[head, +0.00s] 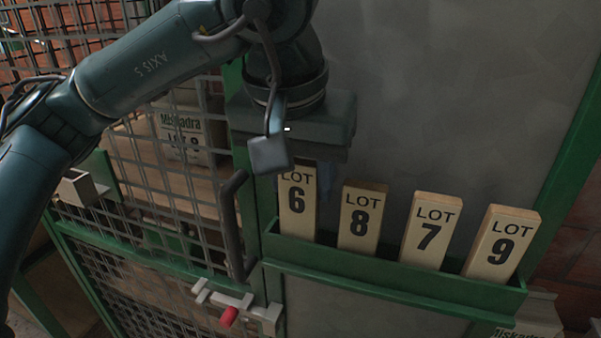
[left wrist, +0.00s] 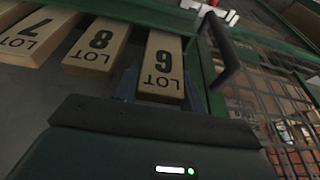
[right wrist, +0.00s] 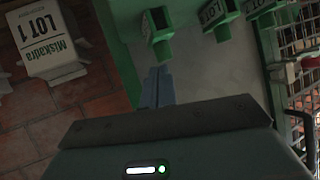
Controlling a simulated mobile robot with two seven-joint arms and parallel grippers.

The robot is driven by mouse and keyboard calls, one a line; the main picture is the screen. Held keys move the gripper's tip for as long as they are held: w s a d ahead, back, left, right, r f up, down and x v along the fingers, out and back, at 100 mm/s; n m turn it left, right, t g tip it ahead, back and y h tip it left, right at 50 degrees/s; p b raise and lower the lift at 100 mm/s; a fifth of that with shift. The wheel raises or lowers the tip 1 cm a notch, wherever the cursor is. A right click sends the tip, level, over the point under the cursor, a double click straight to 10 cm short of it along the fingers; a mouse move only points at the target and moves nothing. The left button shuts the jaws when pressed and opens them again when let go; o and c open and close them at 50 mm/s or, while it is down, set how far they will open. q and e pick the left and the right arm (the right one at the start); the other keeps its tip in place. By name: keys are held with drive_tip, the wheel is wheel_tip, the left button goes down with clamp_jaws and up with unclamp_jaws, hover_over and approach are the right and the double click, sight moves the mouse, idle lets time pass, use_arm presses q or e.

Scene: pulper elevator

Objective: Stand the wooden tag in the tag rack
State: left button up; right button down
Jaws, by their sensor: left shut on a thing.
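The wooden tag LOT 6 (head: 297,205) is upright at the left end of the green tag rack (head: 390,272), with its lower edge hidden behind the rack's front lip. I cannot tell whether it rests on the bottom. My left gripper (head: 300,172) is over its top, shut on it; the left wrist view shows the tag (left wrist: 161,65) between the blue fingers. Tags LOT 8 (head: 360,217), LOT 7 (head: 430,232) and LOT 9 (head: 501,243) stand in the rack to its right. My right gripper (right wrist: 157,88) shows in the right wrist view, fingers together and empty.
A dark handle (head: 232,225) stands close left of the rack on the mesh door (head: 165,200). A latch with a red knob (head: 229,316) is below it. Green holders (right wrist: 157,35) are near my right gripper, and a LOT 1 bag (right wrist: 45,42) is at its left.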

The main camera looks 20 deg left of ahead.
use_arm(q)
drive_tip(key=shift+f+b, duration=0.4)
use_arm(e)
drive_tip(key=shift+f, duration=0.4)
use_arm(q)
drive_tip(key=shift+s+f, duration=0.1)
drive_tip(key=shift+f, duration=0.05)
use_arm(e)
drive_tip(key=shift+s+f, duration=0.15)
drive_tip(key=shift+f, duration=0.15)
use_arm(q)
drive_tip(key=o, duration=1.1)
drive_tip(key=shift+c, duration=0.2)
